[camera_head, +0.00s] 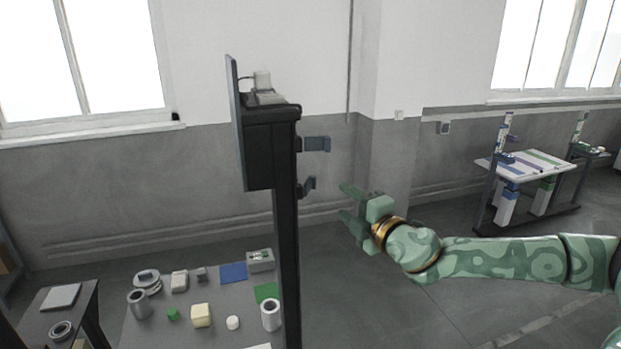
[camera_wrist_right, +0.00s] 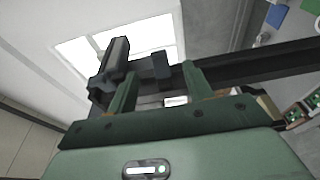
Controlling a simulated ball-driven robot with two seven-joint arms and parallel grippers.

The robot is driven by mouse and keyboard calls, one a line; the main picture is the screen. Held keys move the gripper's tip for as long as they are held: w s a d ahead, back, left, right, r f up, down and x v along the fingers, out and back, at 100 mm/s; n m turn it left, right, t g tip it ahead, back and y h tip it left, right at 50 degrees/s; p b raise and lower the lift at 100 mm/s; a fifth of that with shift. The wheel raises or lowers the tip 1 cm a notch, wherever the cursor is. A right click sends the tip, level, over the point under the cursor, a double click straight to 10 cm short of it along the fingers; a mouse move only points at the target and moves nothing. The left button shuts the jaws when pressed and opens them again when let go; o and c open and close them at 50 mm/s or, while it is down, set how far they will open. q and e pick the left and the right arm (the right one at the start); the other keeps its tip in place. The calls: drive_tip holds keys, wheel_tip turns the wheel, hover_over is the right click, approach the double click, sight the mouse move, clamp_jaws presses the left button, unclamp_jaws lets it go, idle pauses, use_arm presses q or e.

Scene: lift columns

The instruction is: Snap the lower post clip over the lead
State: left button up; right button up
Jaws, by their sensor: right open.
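A black post (camera_head: 287,240) stands upright with a dark box and flat panel at its top. Two clips stick out from its right side: the upper clip (camera_head: 316,144) and the lower post clip (camera_head: 307,186), whose outer arm is angled upward. I cannot make out a lead at the clips. My right gripper (camera_head: 343,201) is open and empty, right of the lower clip with a gap between. In the right wrist view the open fingers (camera_wrist_right: 160,71) point toward the post (camera_wrist_right: 260,66), with a dark clip part between them. My left gripper is out of view.
A low grey table (camera_head: 200,325) left of the post's foot holds cylinders, blocks and coloured pads. A dark side table (camera_head: 60,297) stands at the far left. A white-topped workbench (camera_head: 540,165) is at the right. The floor behind my right arm is open.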

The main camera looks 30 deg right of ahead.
sight(316, 184)
drive_tip(key=w+p, duration=0.1)
drive_tip(key=w, duration=0.1)
drive_tip(key=w+a+p, duration=0.1)
drive_tip(key=w, duration=0.2)
drive_tip(key=w+r+p, duration=0.1)
drive_tip(key=w, duration=0.2)
drive_tip(key=shift+w+a, duration=0.25)
drive_tip(key=shift+a, duration=0.1)
drive_tip(key=w, duration=0.4)
drive_tip(key=shift+w+d+f+p, duration=0.15)
drive_tip(key=shift+d+f+p, duration=0.15)
drive_tip(key=shift+d, duration=0.05)
drive_tip(key=shift+w, duration=0.2)
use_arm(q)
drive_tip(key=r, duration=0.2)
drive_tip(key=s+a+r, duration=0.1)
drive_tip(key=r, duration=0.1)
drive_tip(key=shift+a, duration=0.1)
use_arm(e)
drive_tip(key=shift+w+a, duration=0.15)
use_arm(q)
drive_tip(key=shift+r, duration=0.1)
use_arm(e)
drive_tip(key=shift+c, duration=0.3)
